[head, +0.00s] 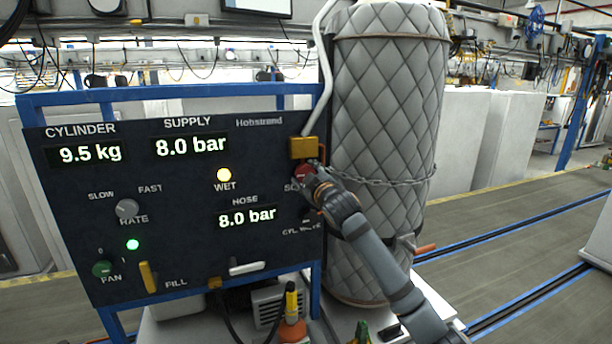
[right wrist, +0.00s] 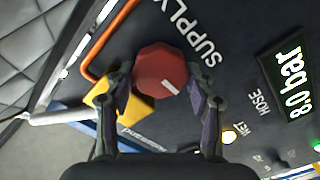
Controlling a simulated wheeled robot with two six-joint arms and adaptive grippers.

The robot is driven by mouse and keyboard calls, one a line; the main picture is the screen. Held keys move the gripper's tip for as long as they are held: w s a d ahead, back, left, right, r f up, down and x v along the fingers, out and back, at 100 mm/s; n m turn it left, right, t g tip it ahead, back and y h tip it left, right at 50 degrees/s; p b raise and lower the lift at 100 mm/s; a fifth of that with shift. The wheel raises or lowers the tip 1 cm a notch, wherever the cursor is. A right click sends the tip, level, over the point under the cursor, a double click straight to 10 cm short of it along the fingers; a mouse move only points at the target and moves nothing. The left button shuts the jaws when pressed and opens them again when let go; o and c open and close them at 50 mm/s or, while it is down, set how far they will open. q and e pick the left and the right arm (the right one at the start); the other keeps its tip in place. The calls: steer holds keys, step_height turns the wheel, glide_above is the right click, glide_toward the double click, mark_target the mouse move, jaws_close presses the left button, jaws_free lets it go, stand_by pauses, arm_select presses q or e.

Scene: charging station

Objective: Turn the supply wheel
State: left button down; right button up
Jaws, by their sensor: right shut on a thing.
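The supply wheel (right wrist: 160,72) is a red, many-sided knob with a white mark on its face. In the head view the wheel (head: 303,174) sits at the right edge of the dark panel, below a yellow block, mostly hidden by my right gripper (head: 314,184). In the right wrist view my right gripper (right wrist: 163,98) has a finger on each side of the wheel and is shut on it. The white mark lies at a slant. The "SUPPLY" label (right wrist: 197,38) shows beside the wheel. My left gripper is not in view.
The dark panel (head: 75,200) reads supply 8.0 bar, hose 8.0 bar and cylinder 9.5 kg. A quilted grey cylinder (head: 385,110) with a chain (head: 400,181) stands close on the right. A yellow block (right wrist: 128,108) and an orange bar (right wrist: 103,45) flank the wheel.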

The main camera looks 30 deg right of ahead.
stand_by(0.4)
steer(key=o, duration=1.2)
steer(key=shift+c, duration=0.2)
steer(key=v, duration=0.7)
steer(key=shift+s, duration=0.35)
steer(key=shift+s, duration=0.1)
